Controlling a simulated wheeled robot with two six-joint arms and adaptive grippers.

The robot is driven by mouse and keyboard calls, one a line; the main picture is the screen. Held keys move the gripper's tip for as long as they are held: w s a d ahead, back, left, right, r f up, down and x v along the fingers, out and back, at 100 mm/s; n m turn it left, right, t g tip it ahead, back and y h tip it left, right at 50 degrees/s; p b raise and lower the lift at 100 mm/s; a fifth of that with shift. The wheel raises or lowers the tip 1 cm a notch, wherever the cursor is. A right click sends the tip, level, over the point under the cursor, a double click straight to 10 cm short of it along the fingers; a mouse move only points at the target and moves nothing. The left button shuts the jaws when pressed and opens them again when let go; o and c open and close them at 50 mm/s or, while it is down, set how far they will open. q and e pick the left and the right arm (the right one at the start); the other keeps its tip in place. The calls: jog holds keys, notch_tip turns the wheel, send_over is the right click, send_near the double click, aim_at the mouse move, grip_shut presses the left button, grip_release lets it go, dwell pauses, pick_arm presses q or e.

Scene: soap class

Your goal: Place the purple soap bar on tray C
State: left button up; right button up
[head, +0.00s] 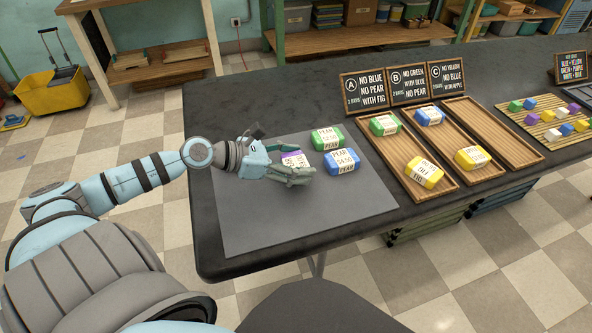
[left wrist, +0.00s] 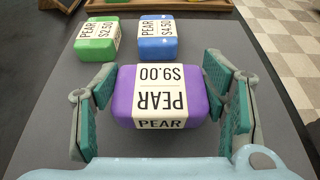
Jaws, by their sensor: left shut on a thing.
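The purple soap bar (left wrist: 160,92) with a "PEAR $9.00" label lies between the fingers of my left gripper (left wrist: 162,108) in the left wrist view. The gripper is shut on it. Whether the bar touches the mat is hard to tell. My right gripper is not in view.
A green bar (head: 327,139) and a blue bar (head: 342,161) stand close right on the grey mat (head: 275,226). Tray A (head: 399,158) holds green and yellow bars. Tray B (head: 449,138) holds blue and yellow bars. Signs stand behind the trays. A slatted board (head: 552,146) with small cubes is farther right.

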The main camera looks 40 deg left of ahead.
pick_arm(q)
jog(key=shift+f+b, duration=0.3)
jog(key=shift+f, duration=0.9)
jog(key=o, duration=1.2)
jog(key=shift+r, duration=0.1)
